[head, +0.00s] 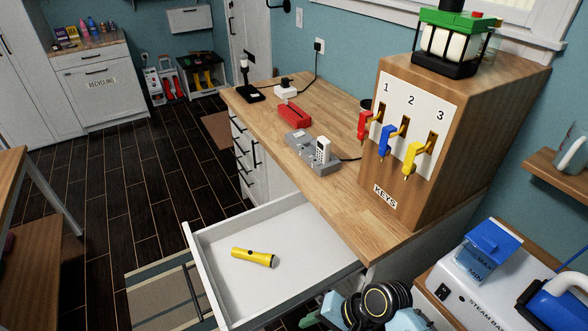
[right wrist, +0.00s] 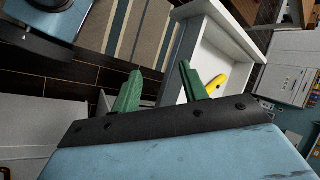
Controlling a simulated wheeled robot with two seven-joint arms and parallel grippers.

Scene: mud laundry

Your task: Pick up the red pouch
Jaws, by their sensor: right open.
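In the head view, my right arm is at the bottom edge, in front of the counter and well away from the pouch. My left gripper is not in view.
An open white drawer (head: 208,277) holds a yellow flashlight (head: 254,257) and juts out below the counter. A wooden key cabinet (head: 400,205) stands to the right. A steam machine (head: 470,285) is at lower right.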

